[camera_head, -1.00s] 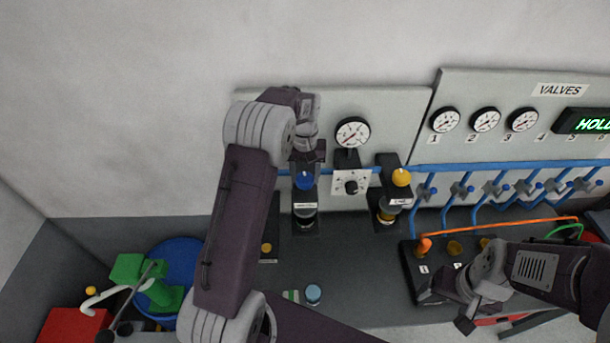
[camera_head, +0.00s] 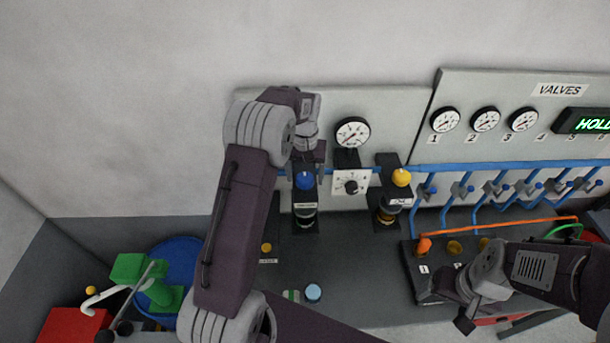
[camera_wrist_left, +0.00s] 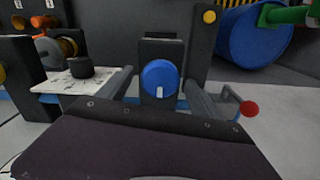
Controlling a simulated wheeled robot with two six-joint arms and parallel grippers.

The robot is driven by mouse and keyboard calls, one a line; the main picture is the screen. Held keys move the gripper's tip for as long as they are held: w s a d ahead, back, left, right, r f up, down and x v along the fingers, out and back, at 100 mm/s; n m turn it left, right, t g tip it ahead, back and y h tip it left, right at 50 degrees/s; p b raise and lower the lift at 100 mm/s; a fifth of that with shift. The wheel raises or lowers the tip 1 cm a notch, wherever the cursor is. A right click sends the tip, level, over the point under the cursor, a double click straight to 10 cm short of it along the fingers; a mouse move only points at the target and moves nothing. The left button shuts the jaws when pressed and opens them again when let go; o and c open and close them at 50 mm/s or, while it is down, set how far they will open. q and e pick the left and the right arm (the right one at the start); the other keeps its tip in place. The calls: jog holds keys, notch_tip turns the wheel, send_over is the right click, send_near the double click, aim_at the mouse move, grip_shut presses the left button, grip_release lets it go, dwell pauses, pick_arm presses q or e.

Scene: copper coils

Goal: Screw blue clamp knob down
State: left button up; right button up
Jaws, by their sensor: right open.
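The blue clamp knob (camera_head: 304,180) sits on top of a black clamp stand with a jar under it, in front of the grey panel. In the left wrist view the blue knob (camera_wrist_left: 160,79) faces me with a white mark low on its face. My left gripper (camera_head: 314,153) is just above and behind the knob in the head view. In the wrist view its two fingers stand on either side of the knob, open, with visible gaps. My right gripper (camera_head: 448,308) is open and empty at the front of the bench, beside the black socket block.
A yellow knob (camera_head: 401,177) tops a similar stand on the right. A dial gauge (camera_head: 352,132) and a white plate with a black knob (camera_head: 351,186) stand between. Blue valve pipes (camera_head: 500,166) and an orange cable (camera_head: 500,228) lie further right. A red ball (camera_wrist_left: 249,109) is near the left gripper's finger.

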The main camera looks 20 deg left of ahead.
aim_at(305, 177)
pick_arm(q)
notch_tip(305, 177, up, 4)
jog(key=shift+w+r+b, duration=0.1)
jog(key=shift+r+b, duration=0.1)
jog(key=shift+b, duration=1)
notch_tip(305, 177, up, 5)
jog(key=shift+f, duration=0.2)
jog(key=shift+f, duration=0.1)
